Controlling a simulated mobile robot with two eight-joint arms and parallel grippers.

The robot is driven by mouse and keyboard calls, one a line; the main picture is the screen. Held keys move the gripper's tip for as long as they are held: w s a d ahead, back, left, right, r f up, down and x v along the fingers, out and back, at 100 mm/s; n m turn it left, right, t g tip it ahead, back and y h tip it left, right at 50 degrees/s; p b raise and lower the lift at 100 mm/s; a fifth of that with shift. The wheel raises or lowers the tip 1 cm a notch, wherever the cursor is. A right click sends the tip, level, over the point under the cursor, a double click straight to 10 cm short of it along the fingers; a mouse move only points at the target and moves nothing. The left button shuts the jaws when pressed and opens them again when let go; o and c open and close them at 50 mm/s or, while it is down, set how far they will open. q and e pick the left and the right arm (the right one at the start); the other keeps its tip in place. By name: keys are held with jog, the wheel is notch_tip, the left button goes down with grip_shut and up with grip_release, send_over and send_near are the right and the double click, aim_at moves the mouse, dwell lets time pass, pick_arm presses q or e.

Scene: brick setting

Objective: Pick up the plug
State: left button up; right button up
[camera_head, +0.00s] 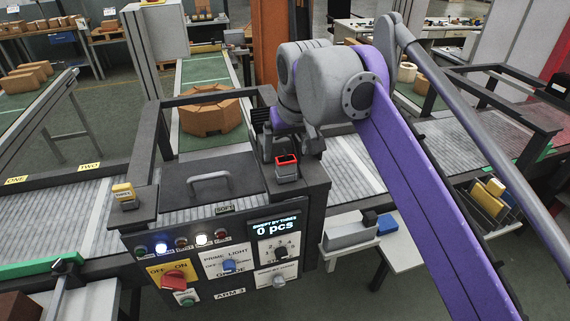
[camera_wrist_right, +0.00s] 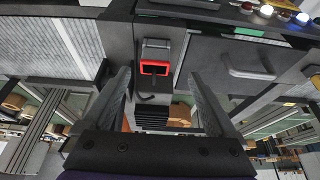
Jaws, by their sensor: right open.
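A small grey block with a red rim (camera_head: 287,165) stands on the dark corner of the machine housing. I take it for the plug or its holder; I cannot tell which. In the right wrist view its red-rimmed opening (camera_wrist_right: 155,68) faces the camera, with a small dark piece just below it. My right gripper (camera_head: 287,150) is open and empty, close over this block. In the wrist view its two fingers (camera_wrist_right: 158,82) stand on either side of the block, apart from it. My left gripper is in neither view.
A control panel (camera_head: 240,263) with lamps, knobs and a display fills the machine's front. A lid with a handle (camera_head: 210,178) lies left of the block. A black frame bar (camera_head: 215,96) runs behind.

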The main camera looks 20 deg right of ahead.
aim_at(286, 159)
jog(key=shift+x, duration=0.95)
jog(key=x, duration=0.3)
jog(key=w+x, duration=0.1)
jog(key=x, duration=0.1)
jog(key=shift+d, duration=0.35)
jog(key=shift+c, duration=0.3)
grip_shut()
